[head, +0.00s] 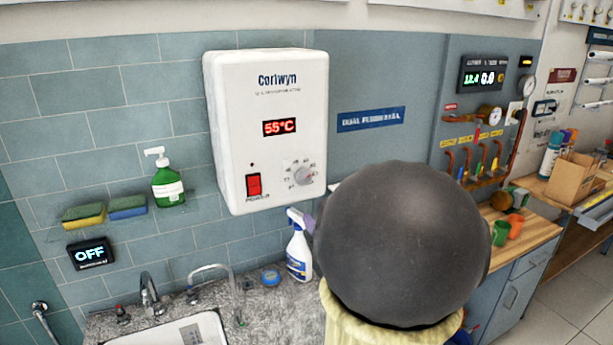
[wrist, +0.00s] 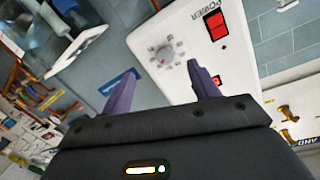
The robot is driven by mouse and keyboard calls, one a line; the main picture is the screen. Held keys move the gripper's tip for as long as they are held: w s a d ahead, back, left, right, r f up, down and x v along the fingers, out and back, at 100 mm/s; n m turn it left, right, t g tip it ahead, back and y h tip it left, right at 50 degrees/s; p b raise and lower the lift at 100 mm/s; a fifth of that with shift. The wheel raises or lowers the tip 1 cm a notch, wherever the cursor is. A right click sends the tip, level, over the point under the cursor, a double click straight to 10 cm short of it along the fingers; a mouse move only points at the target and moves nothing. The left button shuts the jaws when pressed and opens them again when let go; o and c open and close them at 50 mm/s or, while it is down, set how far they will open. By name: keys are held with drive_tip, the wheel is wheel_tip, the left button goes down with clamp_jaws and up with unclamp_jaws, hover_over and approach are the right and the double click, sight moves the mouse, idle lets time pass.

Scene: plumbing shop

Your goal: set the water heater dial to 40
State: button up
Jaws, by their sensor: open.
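The water heater (head: 265,125) is a white wall box marked Corlwyn. Its red display (head: 279,127) reads 55°C. The grey dial (head: 303,175) sits at its lower right, ringed by small marks too blurred to read. The dial also shows in the wrist view (wrist: 165,56), where the heater looks tilted. My gripper (wrist: 156,80) has its two purple fingers apart with nothing between them. The dial lies beyond the fingertips, roughly between them in the picture, and no contact shows. In the head view my dark round arm link covers the area below and right of the heater.
A red power switch (head: 253,184) is left of the dial. A spray bottle (head: 299,246) stands on the counter below the heater. Pipes and gauges are at the right.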

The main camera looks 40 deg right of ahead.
sight(305, 178)
drive_tip(key=s+r, duration=0.1)
drive_tip(key=d+r+t, duration=0.1)
drive_tip(key=shift+s+r, duration=0.3)
drive_tip(key=shift+s, duration=0.05)
drive_tip(key=shift+w, duration=0.15)
drive_tip(key=p+x, duration=0.5)
drive_tip(key=x, duration=1.2)
drive_tip(key=shift+w+r+p, duration=0.1)
drive_tip(key=shift+r+p, duration=0.05)
drive_tip(key=shift+p, duration=0.15)
drive_tip(key=c, duration=1)
drive_tip(key=shift+o, duration=0.2)
